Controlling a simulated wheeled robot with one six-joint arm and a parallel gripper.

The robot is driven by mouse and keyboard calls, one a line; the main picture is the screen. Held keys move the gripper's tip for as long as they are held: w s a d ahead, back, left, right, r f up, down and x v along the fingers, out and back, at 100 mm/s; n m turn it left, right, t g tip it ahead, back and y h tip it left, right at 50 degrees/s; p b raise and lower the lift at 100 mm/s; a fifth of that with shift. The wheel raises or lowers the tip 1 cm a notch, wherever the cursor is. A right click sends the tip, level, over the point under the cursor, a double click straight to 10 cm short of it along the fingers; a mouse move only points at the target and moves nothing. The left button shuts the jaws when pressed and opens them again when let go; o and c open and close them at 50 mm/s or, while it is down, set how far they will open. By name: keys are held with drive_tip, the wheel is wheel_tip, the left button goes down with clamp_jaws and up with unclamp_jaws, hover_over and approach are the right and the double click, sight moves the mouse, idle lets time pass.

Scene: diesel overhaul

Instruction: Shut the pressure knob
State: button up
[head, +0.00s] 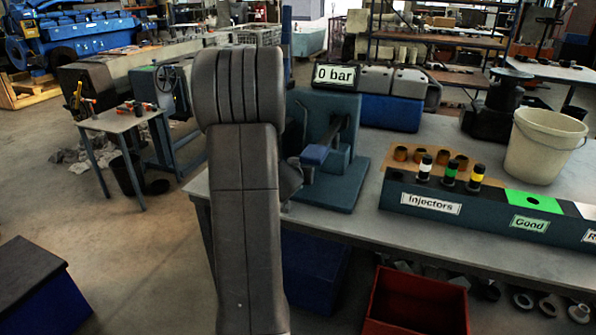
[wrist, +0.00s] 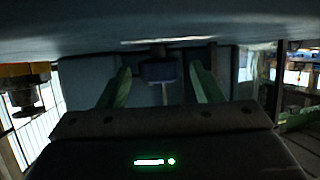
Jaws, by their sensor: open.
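The blue-green test stand (head: 340,185) stands on the bench just right of my arm, with a lever ending in a blue grip (head: 315,154). A display (head: 335,76) above it reads 0 bar. I cannot make out the pressure knob in the head view; my arm covers part of the stand. My gripper (wrist: 160,76) shows in the wrist view with its two green fingers apart. Between them, farther off, is a dark blue block (wrist: 159,71) with a pale stem; I cannot tell whether it is the knob or the lever grip. Nothing is held.
A rack labelled Injectors and Good (head: 470,211) lies on the bench to the right, holding several injectors. A white bucket (head: 543,148) stands behind it. A red bin (head: 417,305) is below the bench edge. Bare bench top (head: 375,222) lies between stand and rack.

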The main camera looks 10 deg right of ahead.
drive_tip(key=c, duration=1)
drive_tip(key=p, duration=0.3)
drive_tip(key=shift+a+r+m+g, duration=0.1)
drive_tip(key=shift+r+m+g, duration=0.2)
drive_tip(key=shift+h+p, duration=0.4)
drive_tip(key=shift+p, duration=0.35)
drive_tip(key=m+g+h+p, duration=0.1)
drive_tip(key=p, duration=0.3)
drive_tip(key=m+g+h+p, duration=0.1)
drive_tip(key=m+p, duration=0.1)
drive_tip(key=p, duration=0.2)
drive_tip(key=shift+w+a+h, duration=0.15)
drive_tip(key=shift+h, duration=0.25)
drive_tip(key=m+g+h+p, duration=0.1)
drive_tip(key=p, duration=0.1)
drive_tip(key=m+g+h+p, duration=0.1)
drive_tip(key=p, duration=0.1)
drive_tip(key=shift+w+a+m+p, duration=0.15)
drive_tip(key=shift+w+m+p, duration=0.05)
drive_tip(key=shift+m+p, duration=0.2)
drive_tip(key=shift+w+f+m+g+h+p, duration=0.15)
drive_tip(key=shift+m+g+h+p, duration=0.2)
drive_tip(key=shift+m+g+p, duration=0.25)
drive_tip(key=shift+f+m+g+h+p, duration=0.1)
drive_tip(key=shift+m+g+h+p, duration=0.25)
drive_tip(key=shift+m+g, duration=0.45)
